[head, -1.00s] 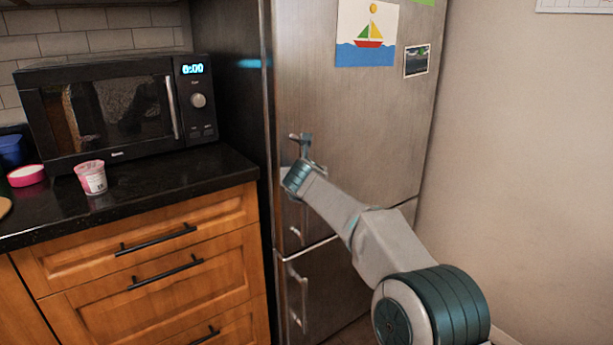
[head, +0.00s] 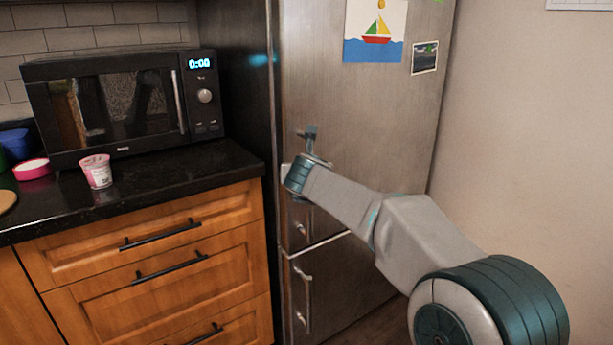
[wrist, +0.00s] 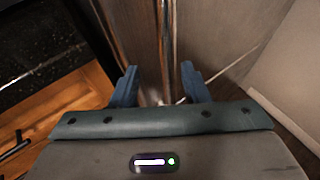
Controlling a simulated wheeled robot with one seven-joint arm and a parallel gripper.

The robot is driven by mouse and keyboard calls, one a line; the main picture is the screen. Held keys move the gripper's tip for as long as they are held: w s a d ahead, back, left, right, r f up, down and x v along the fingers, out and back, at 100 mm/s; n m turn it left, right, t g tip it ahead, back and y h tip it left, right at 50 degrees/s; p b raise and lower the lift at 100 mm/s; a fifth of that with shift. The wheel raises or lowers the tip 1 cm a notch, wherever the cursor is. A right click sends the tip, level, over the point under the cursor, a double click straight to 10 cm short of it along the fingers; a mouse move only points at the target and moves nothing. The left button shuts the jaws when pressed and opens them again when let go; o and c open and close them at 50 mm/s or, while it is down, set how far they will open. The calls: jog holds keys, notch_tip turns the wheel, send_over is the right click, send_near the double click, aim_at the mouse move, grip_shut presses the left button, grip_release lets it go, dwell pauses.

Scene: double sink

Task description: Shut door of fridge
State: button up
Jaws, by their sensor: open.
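The fridge (head: 360,105) is tall brushed steel, with an upper door and a lower door (head: 345,285) split by a seam. The upper door's handle (head: 300,228) is mostly hidden behind my wrist. My gripper (head: 310,133) is in front of the upper door near its left edge. In the wrist view my gripper (wrist: 158,82) is open, and a vertical metal strip of the fridge runs between and beyond its fingers. I cannot tell whether the fingers touch it, or whether the upper door stands slightly ajar.
A black microwave (head: 120,105) and a pink cup (head: 96,171) stand on the dark counter (head: 150,188) left of the fridge. Wooden drawers (head: 150,240) with black handles are below. A bare wall (head: 530,130) is on the right. The lower door's handle (head: 305,295) sticks out.

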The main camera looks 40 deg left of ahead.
jog(key=v, duration=0.7)
jog(key=shift+d+r, duration=0.2)
jog(key=shift+d, duration=0.05)
jog(key=shift+s, duration=0.1)
jog(key=w+d+r+n+y+p, duration=0.1)
jog(key=w+d+r+n+p, duration=0.25)
jog(key=d+r, duration=0.2)
jog(key=w+d+r+n+p, duration=0.2)
jog(key=d+r+n+p, duration=0.15)
jog(key=d+r, duration=0.2)
jog(key=d+r+n+p, duration=0.2)
jog(key=d+n+p, duration=0.3)
jog(key=d+n, duration=0.65)
jog(key=s+d+f+n+g+h+p, duration=0.2)
jog(key=s+d, duration=0.4)
jog(key=d, duration=0.6)
jog(key=s+d+f+n+g+h+p, duration=0.2)
jog(key=s+d+p, duration=0.4)
jog(key=d, duration=0.7)
jog(key=s+d+f+n+g+h+p, duration=0.2)
jog(key=s+d, duration=0.6)
jog(key=d, duration=0.4)
jog(key=n+g+h+p, duration=0.1)
jog(key=n+h+p, duration=0.1)
jog(key=n+h, duration=0.1)
jog(key=shift+d+f+h, duration=0.15)
jog(key=shift+d+h, duration=0.2)
jog(key=shift+h, duration=0.25)
jog(key=shift+s, duration=0.15)
